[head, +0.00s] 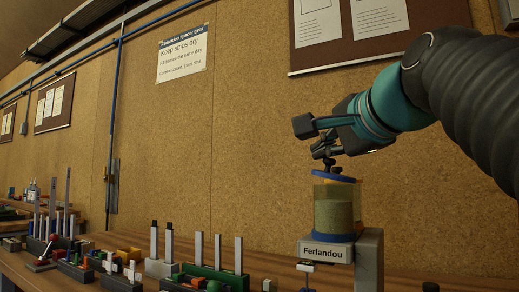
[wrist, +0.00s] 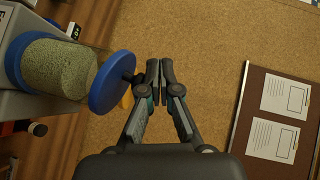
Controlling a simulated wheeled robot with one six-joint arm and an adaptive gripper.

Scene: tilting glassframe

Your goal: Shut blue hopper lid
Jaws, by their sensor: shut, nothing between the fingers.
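The hopper is a clear cylinder (head: 333,207) of pale green grains on a grey stand labelled "Ferlandou". A dark knob stands on the lid. In the wrist view the lid (wrist: 111,83) is left of my fingers, with the grains (wrist: 60,68) behind it and the knob (wrist: 134,77) close to the fingertips. My gripper (wrist: 160,65) is shut and empty. In the head view it (head: 323,149) is just above the knob.
The grey stand (head: 369,260) is on the wooden bench, with several racks of blocks and posts (head: 205,270) to its left. A corkboard wall (head: 255,130) stands behind, with a brown notice board (wrist: 262,90). Space left of my gripper is clear.

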